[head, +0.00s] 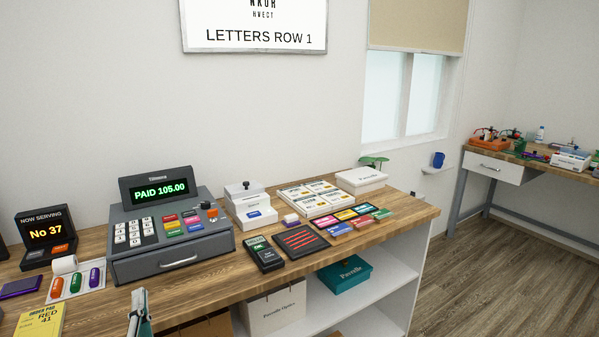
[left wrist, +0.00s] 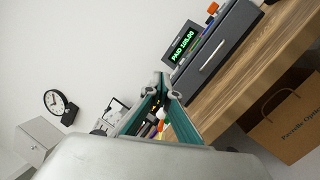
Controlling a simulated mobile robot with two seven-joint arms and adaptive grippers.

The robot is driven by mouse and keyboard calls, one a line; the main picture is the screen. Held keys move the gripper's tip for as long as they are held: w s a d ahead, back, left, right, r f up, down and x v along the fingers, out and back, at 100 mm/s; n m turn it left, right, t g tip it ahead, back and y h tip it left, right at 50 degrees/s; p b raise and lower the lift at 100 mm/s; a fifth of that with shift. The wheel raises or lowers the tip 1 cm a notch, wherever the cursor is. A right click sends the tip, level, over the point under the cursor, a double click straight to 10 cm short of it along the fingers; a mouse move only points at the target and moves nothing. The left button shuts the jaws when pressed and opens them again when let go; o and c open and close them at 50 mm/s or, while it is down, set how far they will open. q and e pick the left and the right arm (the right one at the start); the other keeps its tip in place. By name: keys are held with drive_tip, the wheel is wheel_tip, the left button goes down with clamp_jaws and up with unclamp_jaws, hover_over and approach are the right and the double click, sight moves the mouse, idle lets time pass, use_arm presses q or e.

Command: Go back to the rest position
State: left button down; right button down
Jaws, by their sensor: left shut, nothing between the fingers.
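My left gripper (head: 139,300) shows at the bottom left of the head view, in front of the counter's front edge, upright with its tips up. In the left wrist view its teal fingers (left wrist: 161,92) meet at the tips, shut with nothing between them. It touches nothing that I can see. My right gripper is in neither view.
The wooden counter (head: 221,270) holds a cash register (head: 146,265) reading PAID 105.00, a NOW SERVING display (head: 45,234), a yellow order pad (head: 40,320) and coloured cards. Below are a paper bag (head: 274,312) and teal box (head: 345,275). Floor at right is clear.

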use_arm(q)
drive_tip(key=s+d+f+m+g+h, duration=0.1)
drive_tip(key=s+d+f+m+h, duration=0.2)
drive_tip(key=d+f+m+h, duration=0.6)
drive_tip(key=s+d+f+m+g+h, duration=0.1)
drive_tip(key=s+d+f+m+h, duration=0.4)
drive_tip(key=m, duration=0.7)
drive_tip(key=s+f+m+g+y, duration=0.1)
drive_tip(key=s+f+m+g, duration=0.2)
drive_tip(key=f, duration=0.6)
drive_tip(key=s+f+m+g+y, duration=0.1)
drive_tip(key=s+f+m+g, duration=0.2)
drive_tip(key=s+f+m, duration=0.4)
wheel_tip(320, 180, down, 3)
drive_tip(key=shift+s+a+r+g+y, duration=0.15)
drive_tip(key=shift+s+a+g+y, duration=0.15)
drive_tip(key=shift+s+a, duration=0.15)
